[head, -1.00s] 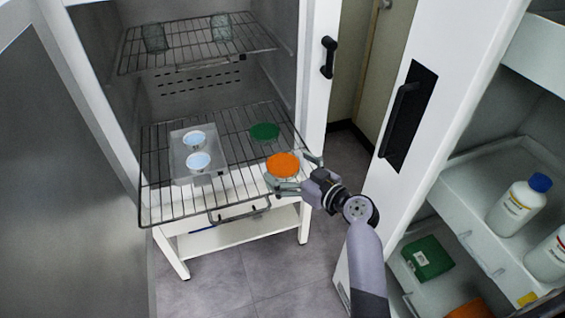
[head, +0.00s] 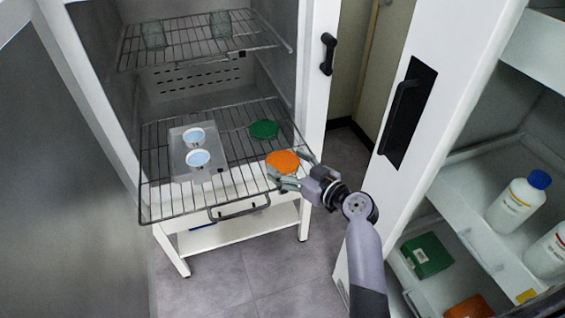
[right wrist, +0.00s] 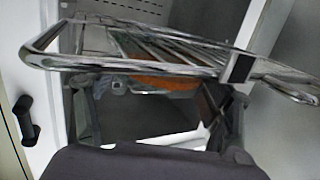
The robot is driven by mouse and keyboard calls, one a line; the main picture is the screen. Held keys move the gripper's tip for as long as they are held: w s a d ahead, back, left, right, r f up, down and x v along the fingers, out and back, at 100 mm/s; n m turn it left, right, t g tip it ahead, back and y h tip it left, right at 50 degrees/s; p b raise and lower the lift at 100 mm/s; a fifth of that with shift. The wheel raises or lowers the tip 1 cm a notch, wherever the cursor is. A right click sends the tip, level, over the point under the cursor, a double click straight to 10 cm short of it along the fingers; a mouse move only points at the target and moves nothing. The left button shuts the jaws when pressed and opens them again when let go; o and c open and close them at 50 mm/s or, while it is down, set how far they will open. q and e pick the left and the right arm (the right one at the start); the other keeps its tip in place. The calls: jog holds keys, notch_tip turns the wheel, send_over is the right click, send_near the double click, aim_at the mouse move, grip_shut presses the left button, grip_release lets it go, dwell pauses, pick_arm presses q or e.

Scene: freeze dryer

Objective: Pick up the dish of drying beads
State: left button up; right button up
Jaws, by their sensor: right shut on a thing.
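The dish of orange beads (head: 282,162) is at the front right of the lower wire shelf, at its edge. My right gripper (head: 290,169) reaches in from the right, shut on this dish, with one finger on its right and one at its front. In the right wrist view, the dish's orange side (right wrist: 160,83) shows between the fingers, partly behind the shelf's front wires. Whether the dish touches the shelf is hard to tell. A dish of green beads (head: 264,129) sits behind it on the same shelf. My left gripper is not in view.
A clear tray (head: 180,150) with two white dishes of blue content stands on the lower shelf's left. The upper shelf (head: 185,55) holds two glass vessels. The open door (head: 440,90) stands at the right, and white bins hold bottles and boxes.

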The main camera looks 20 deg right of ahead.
aim_at(289, 164)
jog(key=shift+r, duration=0.1)
jog(key=shift+c, duration=0.2)
notch_tip(289, 164, up, 20)
jog(key=p, duration=0.1)
jog(key=s+f+m+h, duration=0.2)
jog(key=s+f+h, duration=0.1)
jog(key=s+f, duration=0.4)
jog(key=s+f+m+t+h, duration=0.1)
jog(key=s+f+m+h, duration=0.1)
jog(key=s+f, duration=0.5)
jog(key=s+h, duration=0.1)
jog(key=s, duration=0.5)
jog(key=shift+s+d+m+t+h, duration=0.3)
jog(key=shift+m, duration=0.1)
jog(key=shift+s+f, duration=0.1)
